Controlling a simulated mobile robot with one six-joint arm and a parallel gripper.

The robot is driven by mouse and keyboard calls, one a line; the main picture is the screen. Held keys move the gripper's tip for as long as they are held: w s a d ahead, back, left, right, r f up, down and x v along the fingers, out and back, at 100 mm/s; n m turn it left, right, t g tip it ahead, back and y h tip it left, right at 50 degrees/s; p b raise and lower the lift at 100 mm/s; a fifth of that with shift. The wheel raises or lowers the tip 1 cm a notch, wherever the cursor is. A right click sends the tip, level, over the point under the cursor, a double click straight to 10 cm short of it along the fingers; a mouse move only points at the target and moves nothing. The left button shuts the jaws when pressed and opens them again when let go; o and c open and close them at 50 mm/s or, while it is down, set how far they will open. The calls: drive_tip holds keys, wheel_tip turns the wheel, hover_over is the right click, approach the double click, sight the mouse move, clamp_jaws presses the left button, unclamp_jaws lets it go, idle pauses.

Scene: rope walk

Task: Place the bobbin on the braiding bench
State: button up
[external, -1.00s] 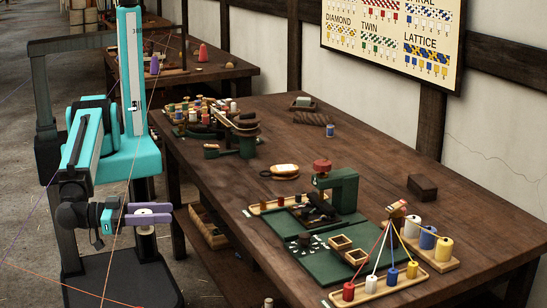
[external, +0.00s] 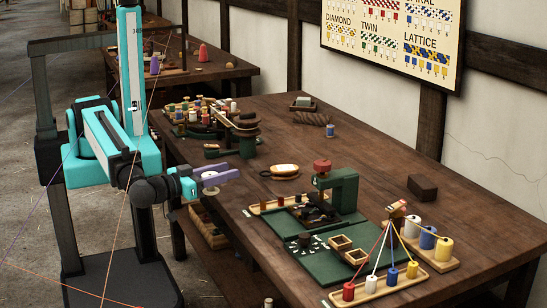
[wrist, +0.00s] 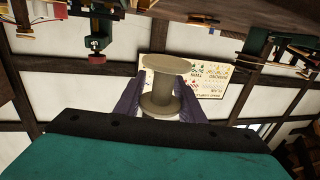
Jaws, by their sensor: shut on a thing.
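My gripper (external: 214,179) has purple fingers and is shut on a pale beige bobbin (wrist: 163,83), which sits between the fingertips in the wrist view. In the external view the bobbin (external: 210,190) is partly hidden by the fingers, with part of it showing below them. The gripper is at the left long edge of the dark wooden braiding bench (external: 300,140), at about the height of its top. I cannot tell whether it is over the bench surface.
A green press (external: 337,190), green boards (external: 335,258) and a tray of coloured bobbins (external: 380,288) stand on the near half. A bobbin rack (external: 205,110) and a green stand (external: 247,147) are at the far left. The bench's middle right is mostly clear.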

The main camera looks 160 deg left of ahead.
drive_tip(key=s+a+r+n+g+h, duration=0.1)
drive_tip(key=s+a+n+g, duration=0.2)
drive_tip(key=s+a, duration=0.8)
drive_tip(key=shift+a+r+n+g+h, duration=0.35)
drive_tip(key=shift+a+g, duration=0.45)
drive_tip(key=shift+g, duration=0.4)
drive_tip(key=shift+f+p, duration=0.5)
drive_tip(key=shift+f, duration=2.35)
drive_tip(key=shift+f, duration=0.15)
drive_tip(key=shift+f, duration=1.75)
drive_tip(key=shift+f+b, duration=0.25)
drive_tip(key=shift+b, duration=0.4)
